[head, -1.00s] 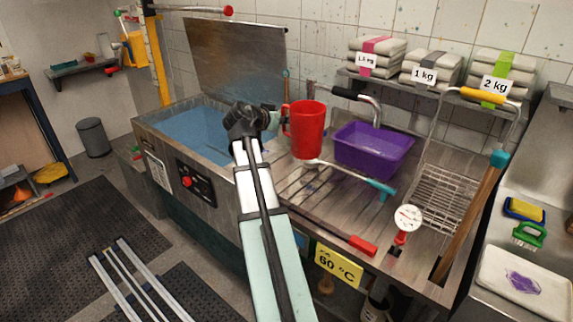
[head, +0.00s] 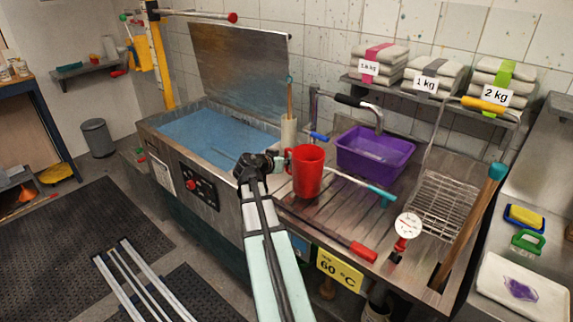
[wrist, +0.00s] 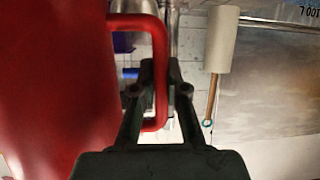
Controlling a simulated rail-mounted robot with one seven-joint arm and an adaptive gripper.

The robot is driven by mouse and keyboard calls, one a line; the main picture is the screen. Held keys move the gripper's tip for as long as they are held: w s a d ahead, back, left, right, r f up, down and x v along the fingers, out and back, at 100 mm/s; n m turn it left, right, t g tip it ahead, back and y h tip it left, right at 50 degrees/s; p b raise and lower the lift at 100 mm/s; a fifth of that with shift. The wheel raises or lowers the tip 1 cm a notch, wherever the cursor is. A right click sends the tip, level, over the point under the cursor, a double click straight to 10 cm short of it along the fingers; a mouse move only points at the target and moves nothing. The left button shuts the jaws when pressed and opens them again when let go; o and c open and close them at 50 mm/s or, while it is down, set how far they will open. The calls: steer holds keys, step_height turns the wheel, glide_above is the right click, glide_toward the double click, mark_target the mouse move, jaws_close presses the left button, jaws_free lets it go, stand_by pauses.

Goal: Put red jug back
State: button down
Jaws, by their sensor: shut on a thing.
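The red jug (head: 308,172) is upright over the ribbed metal drainboard, in front of and left of the purple tub. In the head view I cannot tell whether its base touches the drainboard. My gripper (head: 277,161) is at the jug's left side, at its handle. In the wrist view the jug's body (wrist: 50,80) fills the left, and my gripper (wrist: 160,85) is shut on the red handle (wrist: 158,60). The jug's inside is mostly hidden.
A purple tub (head: 375,154) stands behind right on the drainboard (head: 310,215). A teal-handled tool (head: 380,195) lies right of the jug, a red-handled one (head: 363,250) in front. The blue-filled vat (head: 210,140) is left. A dial thermometer (head: 407,226) stands at the front right.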

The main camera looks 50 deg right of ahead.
steer(key=shift+f, duration=1.2)
steer(key=c, duration=1.2)
jaws_free()
steer(key=shift+r, duration=0.25)
steer(key=b+v, duration=0.3)
steer(key=v, duration=0.9)
